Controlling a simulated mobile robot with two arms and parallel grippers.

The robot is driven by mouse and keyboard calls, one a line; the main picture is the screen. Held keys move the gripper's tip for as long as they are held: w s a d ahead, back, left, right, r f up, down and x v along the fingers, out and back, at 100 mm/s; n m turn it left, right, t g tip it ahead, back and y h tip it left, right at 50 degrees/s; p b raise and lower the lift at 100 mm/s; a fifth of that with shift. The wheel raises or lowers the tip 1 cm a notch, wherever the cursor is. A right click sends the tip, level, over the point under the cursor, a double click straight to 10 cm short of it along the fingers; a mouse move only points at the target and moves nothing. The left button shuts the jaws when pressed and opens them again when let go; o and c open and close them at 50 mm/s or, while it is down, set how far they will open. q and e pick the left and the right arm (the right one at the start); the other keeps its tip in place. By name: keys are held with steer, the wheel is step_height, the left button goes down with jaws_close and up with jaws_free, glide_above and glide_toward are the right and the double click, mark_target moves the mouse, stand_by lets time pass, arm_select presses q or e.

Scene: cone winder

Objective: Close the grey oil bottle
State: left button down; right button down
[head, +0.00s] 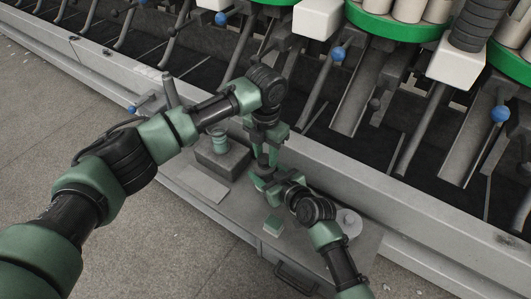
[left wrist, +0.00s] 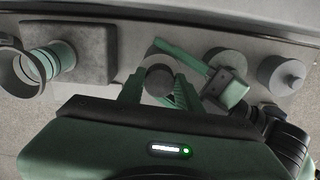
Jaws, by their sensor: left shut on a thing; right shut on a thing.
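The grey oil bottle (head: 262,160) stands on the grey bench, mostly hidden between my two grippers. My left gripper (head: 268,138) points down over it from above. In the left wrist view a round grey top, apparently the cap (left wrist: 158,73), sits between the fingers of my left gripper (left wrist: 157,92), which is shut on it. My right gripper (head: 262,178) comes in from the lower right and is shut on the bottle, lower down; it also shows in the left wrist view (left wrist: 205,75). Whether the cap is seated on the neck is hidden.
A green ribbed cylinder (head: 219,139) stands on a dark block (head: 225,160) left of the bottle. The winder's rail (head: 330,180) runs behind the bench (head: 230,213).

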arm_select(q)
steer(key=c, duration=1)
jaws_free()
steer(key=shift+o, duration=0.2)
steer(key=shift+r, duration=0.1)
steer(key=shift+r, duration=2.15)
steer(key=shift+c, duration=0.2)
